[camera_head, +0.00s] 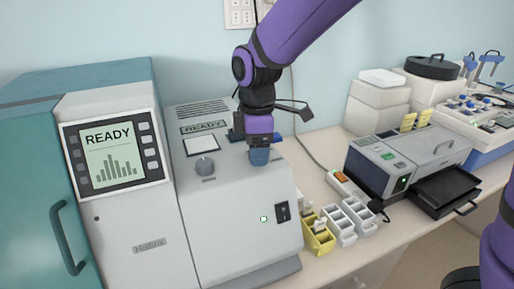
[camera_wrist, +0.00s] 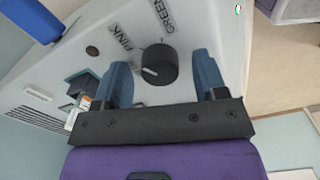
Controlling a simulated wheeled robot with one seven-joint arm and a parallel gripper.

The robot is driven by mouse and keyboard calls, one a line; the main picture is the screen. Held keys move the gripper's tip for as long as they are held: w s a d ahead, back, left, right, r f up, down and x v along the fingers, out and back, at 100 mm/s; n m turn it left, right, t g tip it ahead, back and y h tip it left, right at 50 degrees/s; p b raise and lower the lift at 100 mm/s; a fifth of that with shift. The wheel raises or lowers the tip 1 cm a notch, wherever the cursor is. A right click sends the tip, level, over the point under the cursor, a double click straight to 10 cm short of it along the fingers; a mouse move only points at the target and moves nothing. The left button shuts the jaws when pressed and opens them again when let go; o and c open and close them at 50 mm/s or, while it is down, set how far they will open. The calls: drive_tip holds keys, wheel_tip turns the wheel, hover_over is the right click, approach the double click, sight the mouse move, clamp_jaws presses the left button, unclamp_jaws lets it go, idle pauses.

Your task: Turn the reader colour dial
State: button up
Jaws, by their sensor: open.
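The colour dial (camera_wrist: 160,66) is a dark round knob in the middle of the wrist view. Its light pointer mark faces left and slightly down in that view. The labels PINK (camera_wrist: 120,40) and GREEN (camera_wrist: 163,16) stand beside it, and the pointer is at neither. My gripper (camera_wrist: 162,75) is open, with one blue finger on each side of the dial; I cannot tell whether they touch it. In the head view my gripper (camera_head: 259,157) is over the right part of the grey reader's (camera_head: 240,190) sloped top and hides what lies behind it.
A grey knob (camera_head: 204,165) sits left of my gripper on the reader. A READY screen machine (camera_head: 117,153) stands at left. A dark switch (camera_head: 283,212) is on the reader's front. Yellow (camera_head: 317,235) and white racks and a dark printer-like device (camera_head: 380,165) stand at right.

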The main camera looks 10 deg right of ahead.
drive_tip(key=shift+f, duration=0.2)
drive_tip(key=c, duration=0.9)
drive_tip(key=shift+m, duration=0.3)
drive_tip(key=m, duration=1.1)
drive_tip(key=shift+m, duration=0.3)
